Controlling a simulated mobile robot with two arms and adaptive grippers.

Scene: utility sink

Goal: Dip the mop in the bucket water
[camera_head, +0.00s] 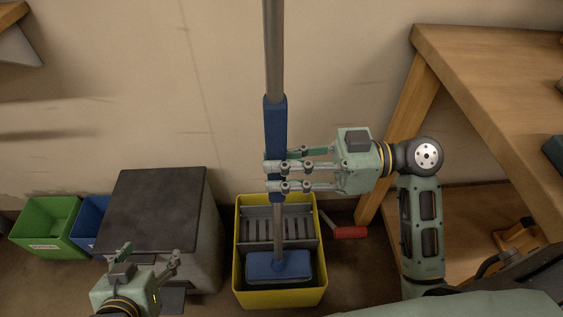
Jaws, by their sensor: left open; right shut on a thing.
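The mop has a grey pole (274,50), a blue grip sleeve (275,120) and a blue head (279,267). It stands upright, with its head within the outline of the yellow bucket (239,270). I cannot tell how deep the head sits, and no water surface shows clearly. My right gripper (272,174) is shut on the mop at the lower part of the blue sleeve, above the bucket. My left gripper (148,256) is open and empty at the lower left, in front of the grey box.
A dark-topped grey box (155,210) stands left of the bucket. Green (45,228) and blue (92,222) bins are farther left. A red-handled lever (349,232) sticks out right of the bucket. A wooden table (500,80) stands at the right, with a wall behind.

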